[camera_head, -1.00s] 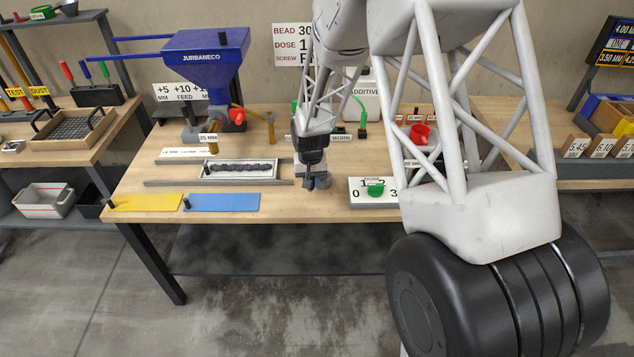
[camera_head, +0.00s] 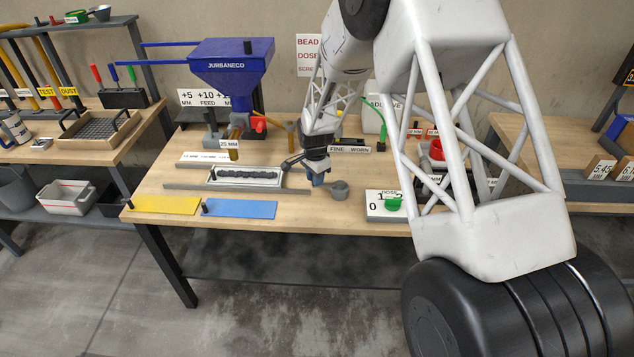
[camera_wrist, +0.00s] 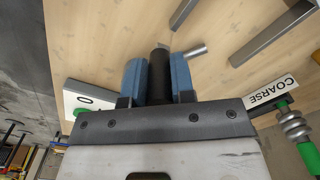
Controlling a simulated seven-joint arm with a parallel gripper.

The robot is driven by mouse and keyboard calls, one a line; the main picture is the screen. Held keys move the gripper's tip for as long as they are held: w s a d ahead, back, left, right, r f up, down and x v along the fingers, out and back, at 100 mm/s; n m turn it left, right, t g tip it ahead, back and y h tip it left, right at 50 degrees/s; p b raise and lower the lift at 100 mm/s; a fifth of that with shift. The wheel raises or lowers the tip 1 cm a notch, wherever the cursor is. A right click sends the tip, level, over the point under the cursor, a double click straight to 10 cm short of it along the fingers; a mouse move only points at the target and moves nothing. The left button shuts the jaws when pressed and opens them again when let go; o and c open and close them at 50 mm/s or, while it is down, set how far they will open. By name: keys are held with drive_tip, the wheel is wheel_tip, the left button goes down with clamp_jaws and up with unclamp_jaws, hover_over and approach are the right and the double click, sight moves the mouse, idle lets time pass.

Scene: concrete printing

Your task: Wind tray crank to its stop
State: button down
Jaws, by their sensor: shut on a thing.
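The grey tray (camera_head: 246,178) with a dark printed bead in it lies between rails on the table, below the blue hopper's nozzle. My gripper (camera_head: 317,176) is just right of the tray. In the wrist view my gripper (camera_wrist: 160,78) has its blue fingers shut on a black upright crank handle (camera_wrist: 159,72). A dark arm (camera_head: 292,162) shows left of the gripper in the head view and seems to be part of the crank. The crank's pivot is mostly hidden by my gripper.
The blue hopper (camera_head: 231,66) stands behind the tray. Yellow (camera_head: 165,205) and blue (camera_head: 240,209) mats lie at the front edge.

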drive_tip(key=w+m, duration=0.2)
drive_tip(key=shift+w+r+m, duration=0.1)
drive_tip(key=shift+w+m, duration=0.05)
drive_tip(key=shift+m, duration=0.25)
drive_tip(key=w+m, duration=0.2)
drive_tip(key=m, duration=0.1)
drive_tip(key=shift+w+d+m, duration=0.3)
drive_tip(key=shift+d, duration=0.1)
drive_tip(key=w+m, duration=0.1)
drive_tip(key=w+d+m, duration=0.1)
drive_tip(key=m, duration=0.1)
drive_tip(key=shift+d+m, duration=0.2)
drive_tip(key=shift+m, duration=0.1)
drive_tip(key=shift+w+d, duration=0.35)
drive_tip(key=c, duration=1)
unclamp_jaws()
drive_tip(key=shift+o, duration=0.2)
wheel_tip(320, 180, up, 8)
